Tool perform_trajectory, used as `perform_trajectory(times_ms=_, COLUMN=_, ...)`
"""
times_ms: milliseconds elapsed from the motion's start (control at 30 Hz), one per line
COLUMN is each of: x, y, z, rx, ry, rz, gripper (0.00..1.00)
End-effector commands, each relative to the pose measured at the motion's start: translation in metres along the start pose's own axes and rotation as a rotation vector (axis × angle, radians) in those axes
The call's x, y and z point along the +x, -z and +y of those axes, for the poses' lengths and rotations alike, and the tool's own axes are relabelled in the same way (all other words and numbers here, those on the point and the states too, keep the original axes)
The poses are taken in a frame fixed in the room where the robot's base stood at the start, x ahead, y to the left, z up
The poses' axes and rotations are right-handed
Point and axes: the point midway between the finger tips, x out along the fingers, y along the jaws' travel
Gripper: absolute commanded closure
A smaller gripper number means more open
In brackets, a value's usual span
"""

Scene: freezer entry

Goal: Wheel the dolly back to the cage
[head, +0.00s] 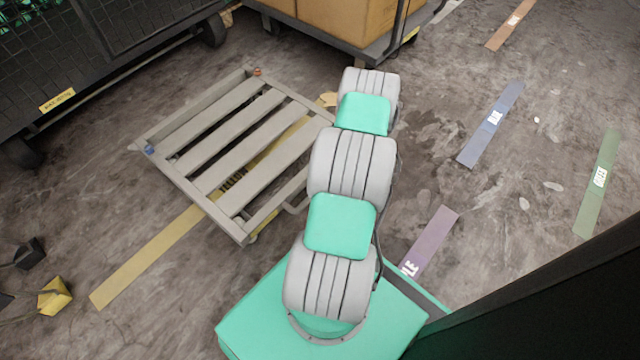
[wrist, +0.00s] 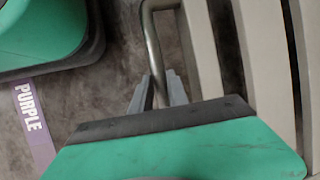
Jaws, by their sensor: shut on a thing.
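The dolly (head: 228,150) is a low grey slatted platform on the floor, left of my arm in the head view. It lies across a yellow floor strip. A small blue corner piece and an orange one show on its frame. Its bent metal handle (head: 297,206) sticks out on the side towards my arm. In the wrist view my gripper (wrist: 158,84) is shut on the handle bar (wrist: 152,45), beside the slats (wrist: 203,50). In the head view my arm hides the gripper. A black mesh cage (head: 110,35) on wheels stands at the top left, apart from the dolly.
A cart (head: 385,48) with cardboard boxes (head: 345,15) stands at the top. Coloured strips mark the floor: yellow (head: 150,255), purple (head: 432,240), blue (head: 490,125), green (head: 598,185). A yellow-and-black object (head: 54,296) is at the lower left. A dark panel (head: 560,290) fills the lower right.

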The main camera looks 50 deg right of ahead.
Motion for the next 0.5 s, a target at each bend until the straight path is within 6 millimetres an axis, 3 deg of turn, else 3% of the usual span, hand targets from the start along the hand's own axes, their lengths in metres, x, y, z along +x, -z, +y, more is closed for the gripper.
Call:
perform_trajectory(times_ms=267, x=0.0006, y=0.0001, z=-0.0069, rx=-0.013, ry=0.009, rz=0.006, gripper=1.00)
perform_trajectory(times_ms=300, x=0.0007, y=0.0001, z=-0.0073, rx=-0.013, ry=0.009, rz=0.006, gripper=0.79)
perform_trajectory(times_ms=500, x=-0.0001, y=0.0012, z=-0.0051, rx=-0.008, ry=0.009, rz=0.006, gripper=0.62)
